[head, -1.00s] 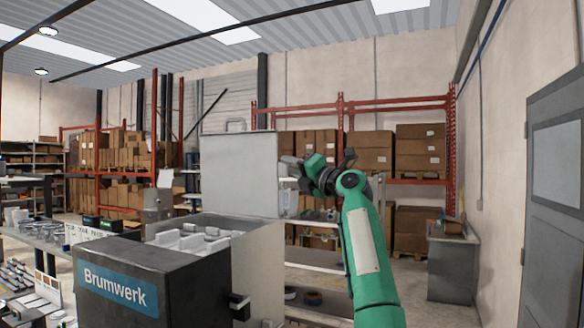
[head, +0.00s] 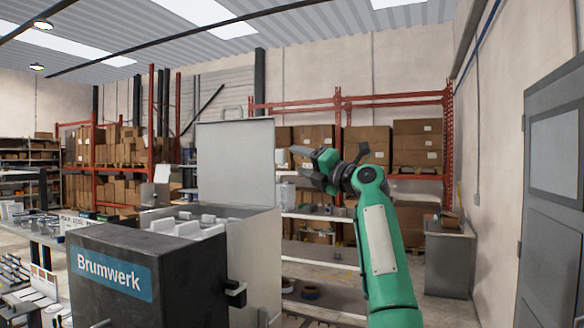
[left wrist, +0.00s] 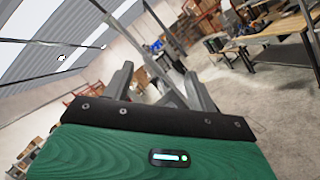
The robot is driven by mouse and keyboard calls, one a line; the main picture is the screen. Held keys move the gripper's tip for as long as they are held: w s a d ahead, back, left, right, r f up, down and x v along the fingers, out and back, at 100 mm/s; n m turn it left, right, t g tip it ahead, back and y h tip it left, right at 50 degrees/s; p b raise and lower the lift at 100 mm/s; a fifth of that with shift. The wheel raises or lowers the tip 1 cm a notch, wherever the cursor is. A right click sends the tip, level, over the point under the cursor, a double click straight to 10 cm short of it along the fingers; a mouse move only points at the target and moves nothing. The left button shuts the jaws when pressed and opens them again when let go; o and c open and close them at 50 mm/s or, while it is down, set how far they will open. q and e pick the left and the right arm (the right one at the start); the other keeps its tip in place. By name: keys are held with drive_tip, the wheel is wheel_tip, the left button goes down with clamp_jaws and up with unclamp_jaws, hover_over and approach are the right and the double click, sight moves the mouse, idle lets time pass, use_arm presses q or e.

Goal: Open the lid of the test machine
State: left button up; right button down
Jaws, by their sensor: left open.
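The test machine is a dark box with a blue "Brumwerk" label (head: 110,277) and a light grey body (head: 262,260), at the lower left of the head view. Its pale grey lid (head: 236,162) stands upright at the back, and white parts show in the open top. A handle (head: 232,112) shows at the lid's top edge. My left gripper (head: 305,158) is open and empty, right of the lid's right edge with a small gap. In the left wrist view its fingers (left wrist: 158,88) are apart with nothing between them. My right gripper is out of view.
A bench (head: 40,228) with small parts lies left of the machine. Low shelves (head: 325,258) stand behind it, and red racks with cardboard boxes (head: 417,146) behind those. A grey cabinet (head: 450,262) and a door (head: 556,200) are at the right.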

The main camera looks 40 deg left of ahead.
use_arm(q)
drive_tip(key=b+v, duration=0.3)
drive_tip(key=v, duration=0.6)
drive_tip(key=shift+d, duration=0.2)
